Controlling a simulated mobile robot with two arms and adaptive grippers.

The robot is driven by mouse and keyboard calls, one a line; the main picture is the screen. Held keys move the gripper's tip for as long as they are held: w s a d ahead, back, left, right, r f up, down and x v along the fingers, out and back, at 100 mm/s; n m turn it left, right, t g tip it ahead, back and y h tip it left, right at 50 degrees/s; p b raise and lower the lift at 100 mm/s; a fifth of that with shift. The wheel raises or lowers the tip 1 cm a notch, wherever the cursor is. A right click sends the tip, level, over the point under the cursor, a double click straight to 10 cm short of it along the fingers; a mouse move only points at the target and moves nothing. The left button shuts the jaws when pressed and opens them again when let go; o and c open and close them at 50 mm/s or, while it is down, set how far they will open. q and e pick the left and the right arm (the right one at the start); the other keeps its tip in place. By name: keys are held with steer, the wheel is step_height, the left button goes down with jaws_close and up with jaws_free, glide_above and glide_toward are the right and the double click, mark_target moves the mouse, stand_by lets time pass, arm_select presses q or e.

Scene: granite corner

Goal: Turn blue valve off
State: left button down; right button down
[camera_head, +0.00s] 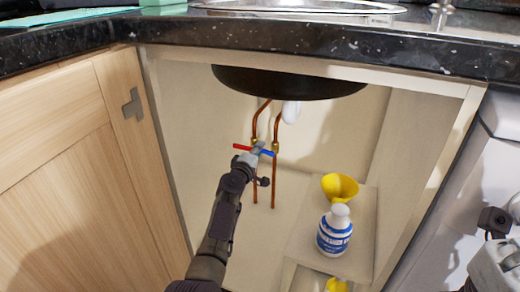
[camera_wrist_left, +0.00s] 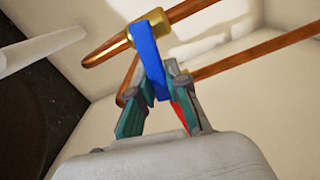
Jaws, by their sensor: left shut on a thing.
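The blue valve handle (camera_head: 267,153) sits on the right of two copper pipes (camera_head: 274,185) inside the open cabinet under the sink. It lies crosswise to its pipe. In the left wrist view the blue handle (camera_wrist_left: 149,55) stands out from a brass fitting (camera_wrist_left: 177,24). My left gripper (camera_head: 257,151) is at the valves, and its fingers (camera_wrist_left: 155,100) are shut on the blue handle's lower end. A red valve handle (camera_head: 241,147) shows just left of it; part of it shows behind the fingers in the left wrist view (camera_wrist_left: 180,116). My right gripper (camera_head: 493,225) shows only partly at the right edge.
A white bottle with a blue label (camera_head: 334,234) and a yellow funnel (camera_head: 340,187) stand on a shelf (camera_head: 305,225) right of the pipes. The dark sink bowl (camera_head: 288,83) hangs above. A wooden cabinet door (camera_head: 140,150) stands on the left, and the countertop edge (camera_head: 300,43) is overhead.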

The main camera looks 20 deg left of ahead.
arm_select(q)
steer(key=shift+a+f+n, duration=0.1)
steer(key=shift+f+n, duration=0.25)
steer(key=shift+n, duration=0.65)
steer(key=c, duration=1.1)
jaws_free()
steer(key=shift+f, duration=0.1)
steer(key=s, duration=1.2)
steer(key=shift+a, duration=0.2)
